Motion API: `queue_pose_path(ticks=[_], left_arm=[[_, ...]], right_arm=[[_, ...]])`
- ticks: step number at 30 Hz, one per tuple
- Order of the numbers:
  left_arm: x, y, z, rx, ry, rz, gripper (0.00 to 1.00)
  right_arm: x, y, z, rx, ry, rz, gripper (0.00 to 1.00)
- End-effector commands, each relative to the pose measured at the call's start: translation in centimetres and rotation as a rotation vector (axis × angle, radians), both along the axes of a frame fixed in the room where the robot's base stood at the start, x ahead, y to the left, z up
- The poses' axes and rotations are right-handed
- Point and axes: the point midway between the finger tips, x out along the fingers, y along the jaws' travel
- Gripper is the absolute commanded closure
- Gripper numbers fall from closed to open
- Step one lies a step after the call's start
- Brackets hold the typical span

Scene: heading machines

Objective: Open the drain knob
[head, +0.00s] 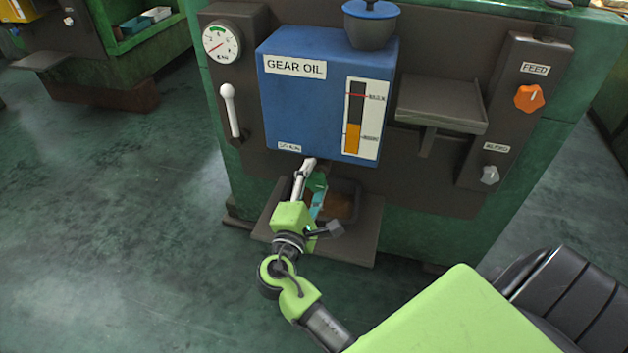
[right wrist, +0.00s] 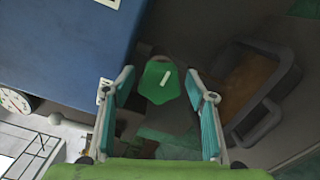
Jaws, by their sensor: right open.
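The drain knob (right wrist: 158,82) is green with a short white mark, on a dark stub below the blue gear oil tank (head: 318,100). In the head view a small green part (head: 317,180) under the tank looks like the knob, partly covered by my fingers. A small label (head: 289,147) is on the tank's lower left corner. My right gripper (head: 310,182) is open just below the tank. In the right wrist view its two fingers (right wrist: 160,85) stand on either side of the knob, with visible gaps; whether they are level with it in depth I cannot tell. My left gripper is not in view.
A dark tray (head: 345,250) with a brown-filled bin (head: 340,207) lies under the tank. A white lever (head: 230,110) and a gauge (head: 222,42) are left of the tank. A shelf (head: 440,104), an orange feed knob (head: 529,97) and a grey knob (head: 490,175) are right. The floor at left is clear.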

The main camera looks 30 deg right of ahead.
Motion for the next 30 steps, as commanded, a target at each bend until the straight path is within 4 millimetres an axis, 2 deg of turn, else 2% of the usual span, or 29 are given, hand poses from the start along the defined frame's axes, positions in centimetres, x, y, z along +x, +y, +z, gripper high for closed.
queue_pose_path(ticks=[5, 18, 30], left_arm=[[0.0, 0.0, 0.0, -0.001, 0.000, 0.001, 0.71], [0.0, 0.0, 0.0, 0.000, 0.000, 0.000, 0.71], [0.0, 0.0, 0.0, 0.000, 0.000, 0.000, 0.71]], right_arm=[[-0.8, 0.9, 0.0, -0.001, 0.001, 0.000, 0.49], [-4.8, 5.5, -0.1, 0.001, 0.002, -0.001, 0.49], [-5.3, 6.2, 0.0, 0.001, -0.001, 0.000, 0.49]])
